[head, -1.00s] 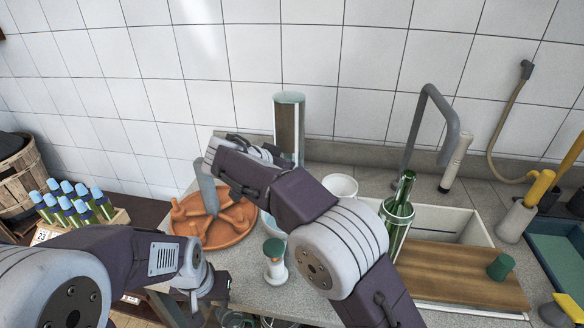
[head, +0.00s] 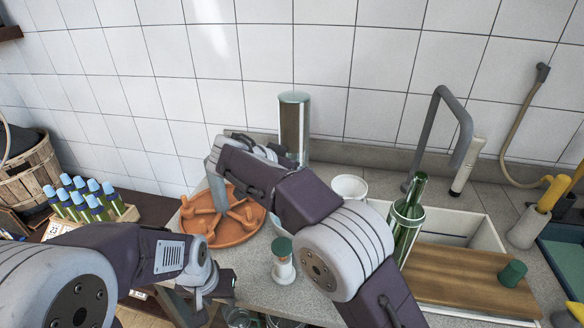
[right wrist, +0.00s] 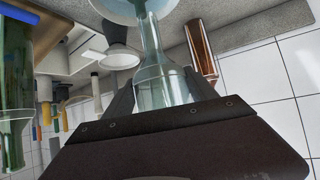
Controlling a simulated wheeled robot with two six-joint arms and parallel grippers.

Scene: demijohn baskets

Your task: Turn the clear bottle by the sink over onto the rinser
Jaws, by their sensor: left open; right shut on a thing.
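The clear bottle (right wrist: 160,80) is gripped by my right gripper (right wrist: 160,97) in the right wrist view, which shows the room upside down. The bottle is inverted, its neck pointing down towards a pale round dish (right wrist: 116,5), probably the rinser. I cannot tell whether the neck touches it. In the head view my right arm covers the bottle and most of the pale dish (head: 279,223). My left gripper (head: 220,286) is open and empty, low in front of the counter.
A terracotta dish (head: 240,233) lies left of the pale dish. A green-topped stopper (head: 283,262) stands in front. Behind is a tall brown cylinder (head: 294,118); right are a white cup (head: 348,187), a green bottle (head: 405,225) and the sink's wooden board (head: 455,275).

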